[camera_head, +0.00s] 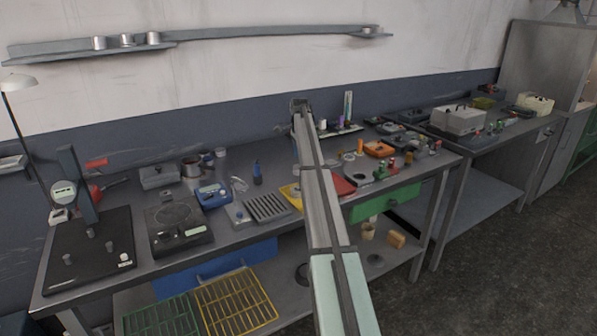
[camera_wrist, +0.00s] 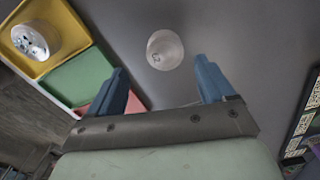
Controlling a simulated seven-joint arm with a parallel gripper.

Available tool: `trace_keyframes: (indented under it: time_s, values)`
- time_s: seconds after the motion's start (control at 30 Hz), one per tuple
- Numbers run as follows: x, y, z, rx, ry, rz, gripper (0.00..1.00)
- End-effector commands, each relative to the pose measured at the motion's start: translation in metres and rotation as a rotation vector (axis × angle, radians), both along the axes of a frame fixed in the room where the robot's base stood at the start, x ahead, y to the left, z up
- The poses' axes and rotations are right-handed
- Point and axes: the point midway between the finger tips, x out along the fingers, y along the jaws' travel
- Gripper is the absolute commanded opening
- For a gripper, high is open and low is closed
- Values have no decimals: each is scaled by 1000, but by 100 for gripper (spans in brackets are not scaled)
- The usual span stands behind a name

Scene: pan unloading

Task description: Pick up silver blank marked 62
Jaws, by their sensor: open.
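A pale silver cylinder (camera_wrist: 165,50) stands on the grey bench top in the wrist view. It has a small dark mark on it, too blurred to read surely as 62. My gripper (camera_wrist: 165,85) is open, with its two blue fingers spread apart. The cylinder lies beyond the fingertips, roughly centred on the gap, and nothing is held. In the head view my arm runs across the bench and covers part of it; I cannot make out the fingers or surely pick out the blank there.
In the wrist view, a yellow tray (camera_wrist: 63,15) at left holds a silver round piece with dark spots (camera_wrist: 30,41). A green section (camera_wrist: 80,78) adjoins it. A dark patterned item (camera_wrist: 306,118) is at right. Bare bench surrounds the cylinder. The head view shows a crowded bench with a scale (camera_head: 178,222).

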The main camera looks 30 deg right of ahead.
Motion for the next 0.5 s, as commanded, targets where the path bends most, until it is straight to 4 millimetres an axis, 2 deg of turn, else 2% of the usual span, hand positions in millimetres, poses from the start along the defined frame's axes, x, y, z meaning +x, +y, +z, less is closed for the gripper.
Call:
trace_keyframes:
  time_s: [0.17,0.4,0.5]
  values:
    - [3,0,-12,0,1,1,82]
    - [8,1,-43,0,1,1,82]
    - [8,1,-50,0,1,0,82]
